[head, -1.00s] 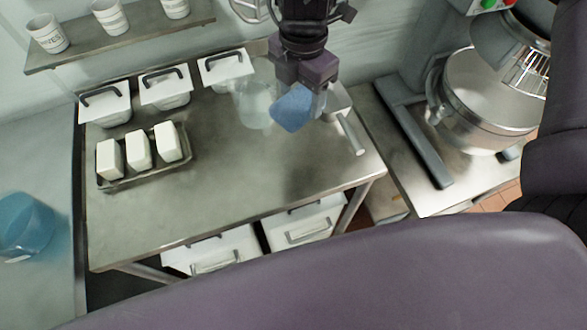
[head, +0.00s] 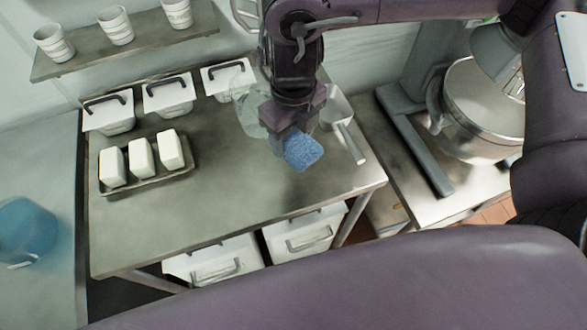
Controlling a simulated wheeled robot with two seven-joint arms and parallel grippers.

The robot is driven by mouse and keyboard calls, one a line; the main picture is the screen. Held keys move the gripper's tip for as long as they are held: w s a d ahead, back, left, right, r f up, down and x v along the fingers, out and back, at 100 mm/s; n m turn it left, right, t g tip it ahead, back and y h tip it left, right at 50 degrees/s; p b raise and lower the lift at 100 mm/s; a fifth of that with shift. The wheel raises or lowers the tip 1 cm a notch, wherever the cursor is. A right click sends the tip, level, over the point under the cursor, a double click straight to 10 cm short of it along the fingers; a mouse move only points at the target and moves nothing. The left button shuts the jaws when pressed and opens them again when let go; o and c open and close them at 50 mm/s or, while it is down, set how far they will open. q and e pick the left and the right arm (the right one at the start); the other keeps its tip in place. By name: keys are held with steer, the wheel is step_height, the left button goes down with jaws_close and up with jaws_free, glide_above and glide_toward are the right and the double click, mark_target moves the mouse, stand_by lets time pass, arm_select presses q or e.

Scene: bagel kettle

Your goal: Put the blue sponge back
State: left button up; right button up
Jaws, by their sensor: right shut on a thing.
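The blue sponge (head: 304,152) is held by my right gripper (head: 290,140) above the right part of the steel table (head: 225,190). The gripper is shut on the sponge, which is tilted with its broad face toward the camera. A clear container (head: 250,112) stands on the table behind the gripper and is partly hidden by it. My left gripper is not in view.
A metal scoop (head: 344,125) lies right of the gripper. White lidded tubs (head: 168,97) line the table's back, and a tray (head: 150,187) holds three white blocks. A mixer bowl (head: 485,110) stands at right, a blue bucket (head: 24,232) at left. The table's front middle is clear.

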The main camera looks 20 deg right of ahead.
step_height(320, 180, down, 10)
step_height(320, 180, down, 3)
steer(key=shift+b, duration=0.35)
steer(key=shift+f, duration=0.35)
steer(key=shift+f, duration=0.25)
steer(key=o, duration=1.3)
steer(key=shift+r, duration=0.1)
